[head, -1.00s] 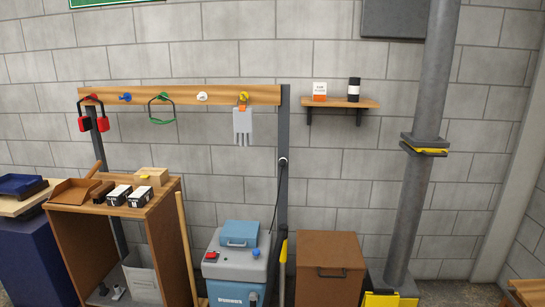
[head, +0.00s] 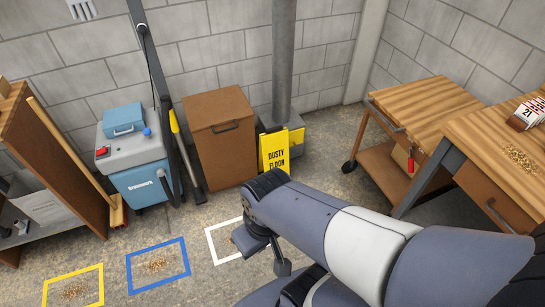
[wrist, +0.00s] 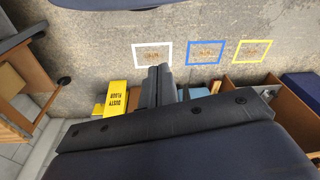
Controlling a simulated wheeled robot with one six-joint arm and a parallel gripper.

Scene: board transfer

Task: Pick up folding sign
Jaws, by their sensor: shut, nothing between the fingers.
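The folding sign (head: 275,152) is yellow with dark "DUSTY FLOOR" lettering. It stands on the floor in front of the grey pillar, right of the brown bin in the head view. In the wrist view the sign (wrist: 117,93) shows upside down, left of my fingers and apart from them. My gripper (wrist: 159,70) is shut and empty, its two dark fingers together. In the head view my arm reaches in from the lower right, and its end is over the floor in front of the sign.
The brown bin (head: 220,138) stands close left of the sign, with a blue-grey machine (head: 135,160) beyond. White (head: 213,243), blue (head: 158,265) and yellow (head: 73,290) floor squares lie in front. A wooden cart (head: 395,170) stands right; floor between it and the sign is clear.

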